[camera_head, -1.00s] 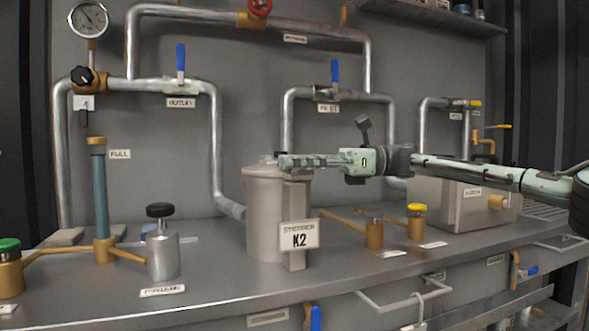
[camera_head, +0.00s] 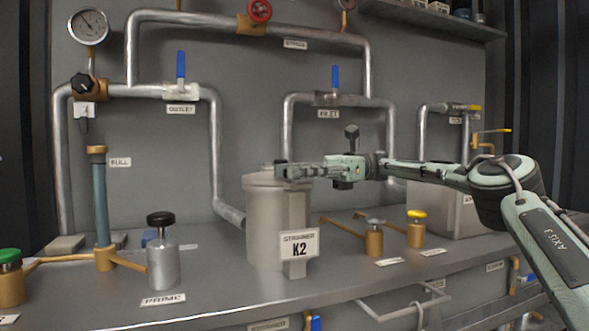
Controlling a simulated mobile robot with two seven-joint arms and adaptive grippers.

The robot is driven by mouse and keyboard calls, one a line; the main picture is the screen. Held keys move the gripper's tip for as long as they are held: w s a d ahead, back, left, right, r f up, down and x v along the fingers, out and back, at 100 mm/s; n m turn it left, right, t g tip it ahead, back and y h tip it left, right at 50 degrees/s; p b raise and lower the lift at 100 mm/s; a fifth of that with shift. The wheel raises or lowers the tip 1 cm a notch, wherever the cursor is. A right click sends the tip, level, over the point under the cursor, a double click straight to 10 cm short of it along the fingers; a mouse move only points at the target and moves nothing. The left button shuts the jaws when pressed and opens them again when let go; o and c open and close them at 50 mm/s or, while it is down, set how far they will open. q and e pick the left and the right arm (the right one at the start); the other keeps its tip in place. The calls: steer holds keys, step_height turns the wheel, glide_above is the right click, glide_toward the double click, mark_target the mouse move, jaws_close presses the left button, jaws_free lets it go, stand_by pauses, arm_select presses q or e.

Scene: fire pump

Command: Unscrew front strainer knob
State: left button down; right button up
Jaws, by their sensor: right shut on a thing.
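The strainer (camera_head: 262,225) is a grey cylindrical pot with a lid, standing on the bench at the middle of the head view. A grey upright block on its front carries a white label (camera_head: 299,245) reading STRAINER K2. My right gripper (camera_head: 283,171) reaches in from the right and lies level over the lid at the top of the front block. Its fingers are shut on the front strainer knob, which they hide almost fully. My left gripper is not in view.
Left of the strainer stands the prime pot (camera_head: 163,262) with a black knob. Right of it are low brass valves, one with a yellow cap (camera_head: 416,229). The inlet pipe (camera_head: 288,130) rises behind. A grey box (camera_head: 440,209) stands behind my right arm.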

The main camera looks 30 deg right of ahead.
stand_by(0.3)
steer(key=o, duration=1.2)
step_height(320, 180, up, 10)
